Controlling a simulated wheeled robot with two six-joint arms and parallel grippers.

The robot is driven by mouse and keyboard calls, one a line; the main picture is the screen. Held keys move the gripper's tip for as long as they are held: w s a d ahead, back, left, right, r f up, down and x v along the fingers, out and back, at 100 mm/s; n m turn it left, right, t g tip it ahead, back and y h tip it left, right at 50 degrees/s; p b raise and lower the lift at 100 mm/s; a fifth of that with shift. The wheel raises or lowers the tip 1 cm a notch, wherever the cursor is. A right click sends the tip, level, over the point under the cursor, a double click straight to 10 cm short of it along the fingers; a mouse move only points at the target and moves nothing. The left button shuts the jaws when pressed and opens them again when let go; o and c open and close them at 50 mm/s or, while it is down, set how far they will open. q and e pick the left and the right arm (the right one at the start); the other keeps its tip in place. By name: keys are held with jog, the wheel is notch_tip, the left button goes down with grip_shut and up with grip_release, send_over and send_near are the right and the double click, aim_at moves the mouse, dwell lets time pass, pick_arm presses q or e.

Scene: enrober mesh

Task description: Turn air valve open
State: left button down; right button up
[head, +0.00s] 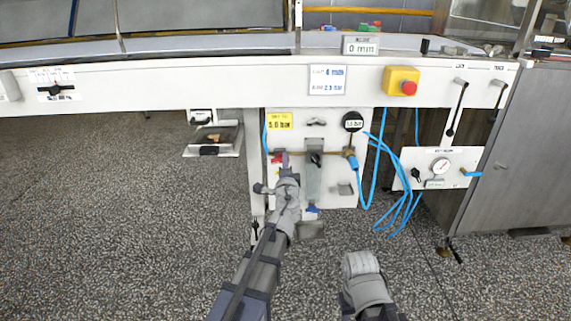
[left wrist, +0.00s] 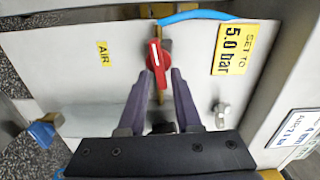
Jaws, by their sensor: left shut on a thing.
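The air valve has a red handle (left wrist: 155,62) on a brass pipe (left wrist: 161,97), fixed to a white panel (left wrist: 100,85) with a yellow "AIR" label (left wrist: 103,54). The handle lies roughly along the pipe in the left wrist view. My left gripper (left wrist: 164,74) has its two dark fingers on either side of the handle's near end and is shut on it. In the head view the left gripper (head: 284,160) reaches the panel's left part, and it mostly hides the handle. My right arm shows at the bottom of the head view, but its fingers do not show.
A yellow "5.0 bar" label (head: 279,121) is above the valve. A round dark gauge (head: 352,122) and blue hoses (head: 374,180) are to the right. A yellow box with a red button (head: 402,82) is on the white beam. The speckled floor (head: 130,220) is clear at left.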

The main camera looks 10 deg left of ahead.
pick_arm(q)
jog(key=shift+a, duration=0.3)
dwell(2.5)
jog(key=c, duration=0.9)
grip_release()
jog(key=shift+d+m, duration=0.1)
jog(key=shift+m, duration=0.2)
jog(key=v, duration=0.8)
